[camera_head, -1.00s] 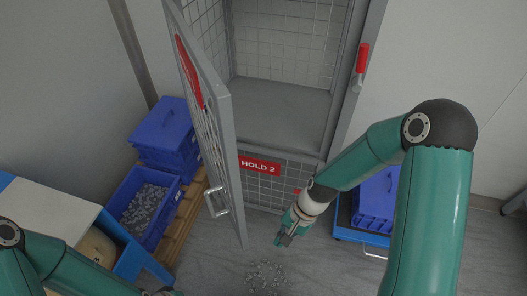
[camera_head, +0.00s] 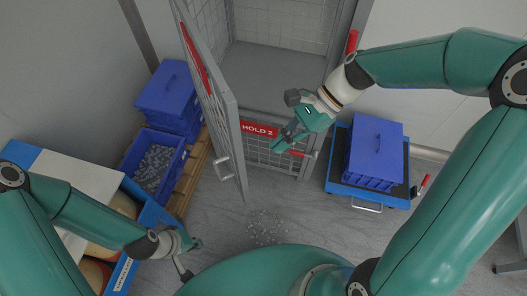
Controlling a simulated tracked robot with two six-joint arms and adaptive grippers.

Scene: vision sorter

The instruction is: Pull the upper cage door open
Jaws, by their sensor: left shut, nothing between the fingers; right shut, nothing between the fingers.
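The upper cage door (camera_head: 215,100), a grey frame with mesh and a red sign, stands swung wide open to the left of the cage. Its metal handle (camera_head: 223,171) is low on the free edge, and no gripper touches it. My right gripper (camera_head: 283,143) is shut and empty, in front of the lower cage door (camera_head: 262,153) and to the right of the open door's edge; it hides part of the lower door. My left gripper (camera_head: 190,256) is shut and empty, low over the floor, below and left of the handle.
The upper compartment's shelf (camera_head: 275,66) is bare where visible. Blue crates (camera_head: 168,98) stand on a pallet at left, one holding grey pieces. A blue lidded crate (camera_head: 375,150) sits on a trolley at right. Small grey bits (camera_head: 265,228) lie on the floor.

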